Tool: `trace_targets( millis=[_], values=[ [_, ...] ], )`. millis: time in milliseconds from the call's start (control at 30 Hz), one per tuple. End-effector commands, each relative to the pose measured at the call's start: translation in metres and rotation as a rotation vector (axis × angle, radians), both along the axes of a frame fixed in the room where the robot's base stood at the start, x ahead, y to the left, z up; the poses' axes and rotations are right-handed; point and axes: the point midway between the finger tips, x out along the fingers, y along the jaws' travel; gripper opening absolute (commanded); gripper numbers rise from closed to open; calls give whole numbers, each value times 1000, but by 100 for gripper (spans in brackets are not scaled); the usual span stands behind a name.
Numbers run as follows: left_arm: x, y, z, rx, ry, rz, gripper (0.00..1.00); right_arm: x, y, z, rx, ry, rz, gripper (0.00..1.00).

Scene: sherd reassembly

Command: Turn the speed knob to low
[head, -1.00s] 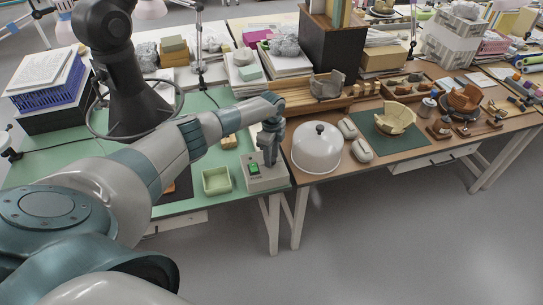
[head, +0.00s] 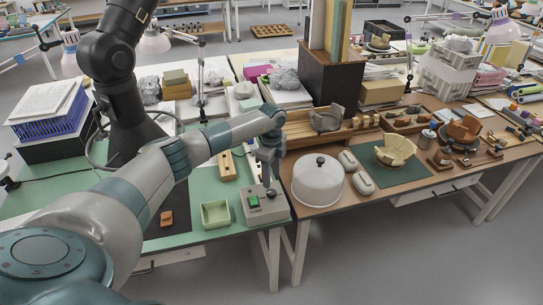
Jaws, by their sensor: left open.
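A pale grey control box (head: 262,208) stands at the front right corner of the green table. It has a green switch (head: 253,201) on its left and a small dark speed knob (head: 271,193) at its right rear. My left gripper (head: 268,183) points down just above and behind the knob, with its arm reaching in from the left. Its jaws are open, seen nearly edge-on. I cannot tell whether the fingertips touch the knob, and the knob's pointer is too small to read. My right gripper is not in view.
A light green tray (head: 215,213) sits left of the box. A white dome (head: 318,181) with a black handle stands on the brown table (head: 330,206) to the right. A black jointed arm (head: 131,95) with a cone rises behind my left arm.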

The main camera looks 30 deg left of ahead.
Motion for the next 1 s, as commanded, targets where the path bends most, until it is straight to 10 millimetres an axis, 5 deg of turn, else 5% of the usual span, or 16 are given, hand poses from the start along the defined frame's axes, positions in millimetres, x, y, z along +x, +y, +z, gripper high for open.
trace_targets(
  millis=[500, 1000],
  values=[
    [1, 0, 89, -1, -2, 2, 46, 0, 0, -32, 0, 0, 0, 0],
    [0, 0, 101, 0, 0, 1, 46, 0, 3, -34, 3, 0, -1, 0]
  ],
)
